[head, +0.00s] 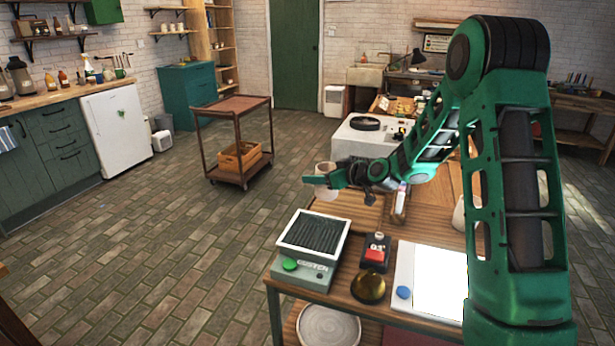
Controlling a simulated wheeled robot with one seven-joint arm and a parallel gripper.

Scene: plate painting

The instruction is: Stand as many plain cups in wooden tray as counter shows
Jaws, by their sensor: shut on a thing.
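My gripper (322,181) is shut on a pale cup (325,168), holding it upright above the far left part of the wooden table. The cup's plain surface shows above and below the fingers; any marking on its hidden side cannot be told. A small black and red box (376,252) with white digits, perhaps the counter, stands near the table's front; the digits look like 03 but are too small to be sure. A light wooden surface (357,212) lies below and right of the cup, perhaps the wooden tray; my arm hides much of that area.
A green device with a ribbed black top (313,238) stands at the table's left corner. A brown trolley (233,110) stands on open floor behind.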

